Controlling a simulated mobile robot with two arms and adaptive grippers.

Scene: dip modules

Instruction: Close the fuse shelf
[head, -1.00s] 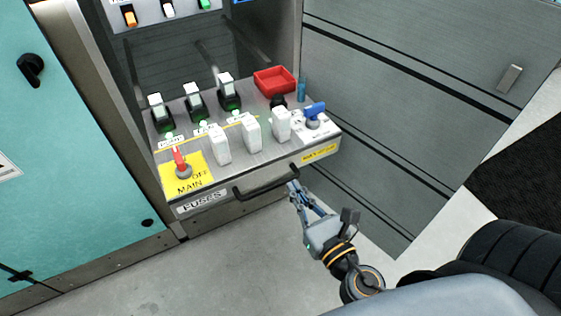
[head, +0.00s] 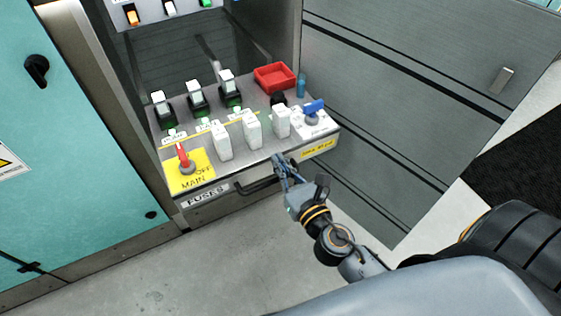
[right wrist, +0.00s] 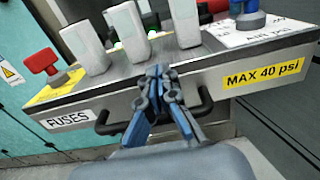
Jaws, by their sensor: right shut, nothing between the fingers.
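The fuse shelf (head: 236,169) is a grey metal drawer standing out of its cabinet. Its front panel also shows in the right wrist view (right wrist: 211,87), with "FUSES" and "MAX 40 psi" labels. A black bar handle (head: 253,187) is fixed across the front; it also shows in the right wrist view (right wrist: 104,124). My right gripper (head: 279,161) is shut and empty, its tips at the middle of the front panel near the top edge, above the handle. In the right wrist view its blue-grey fingers (right wrist: 158,74) cover part of the panel and handle. I cannot tell whether they touch. My left gripper is not in view.
On the shelf stand a red main switch (head: 183,158), several white fuse modules (head: 252,132), a red tray (head: 273,77) and a blue valve handle (head: 314,106). A teal cabinet door (head: 70,150) is at left, a grey panel (head: 400,100) at right. The floor in front is clear.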

